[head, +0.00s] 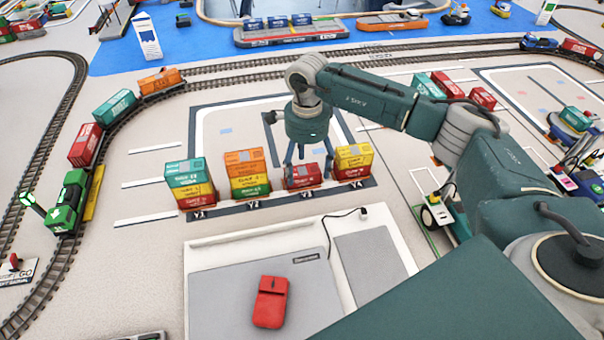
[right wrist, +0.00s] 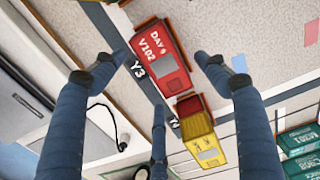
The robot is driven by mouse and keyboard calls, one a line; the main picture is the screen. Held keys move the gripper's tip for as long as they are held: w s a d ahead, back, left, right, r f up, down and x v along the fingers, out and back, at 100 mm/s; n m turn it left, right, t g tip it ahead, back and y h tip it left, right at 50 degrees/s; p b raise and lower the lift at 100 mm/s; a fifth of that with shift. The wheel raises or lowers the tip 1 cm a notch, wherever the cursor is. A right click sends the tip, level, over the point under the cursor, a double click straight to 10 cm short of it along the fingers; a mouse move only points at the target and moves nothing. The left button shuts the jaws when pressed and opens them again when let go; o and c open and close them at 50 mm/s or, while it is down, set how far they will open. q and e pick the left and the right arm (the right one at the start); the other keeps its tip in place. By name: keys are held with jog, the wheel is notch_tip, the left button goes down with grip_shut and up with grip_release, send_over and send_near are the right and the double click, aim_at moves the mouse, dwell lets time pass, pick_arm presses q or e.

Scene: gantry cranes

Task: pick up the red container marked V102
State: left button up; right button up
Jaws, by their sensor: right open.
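The red container marked V102 (head: 303,175) stands in the slot row between the mixed stacks, at the mark Y3. In the right wrist view the container (right wrist: 158,50) shows its V102 lettering next to the Y3 mark. My right gripper (head: 309,166) is above the container with its fingers spread. In the right wrist view the gripper (right wrist: 153,72) is open, with fingers on either side of the container and a third below it in the picture. The fingers appear apart from the container. My left gripper is not in view.
A yellow-topped stack (head: 354,158) stands close on the right of V102, and an orange-topped stack (head: 245,168) on the left. A teal-topped stack (head: 188,178) is farther left. A grey panel (head: 235,295) with a red device (head: 270,301) lies in front.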

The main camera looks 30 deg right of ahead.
aim_at(307, 173)
jog(key=shift+f, duration=1.65)
jog(key=shift+c, duration=0.5)
jog(key=shift+d, duration=0.1)
jog(key=c, duration=1.2)
jog(key=shift+r, duration=0.1)
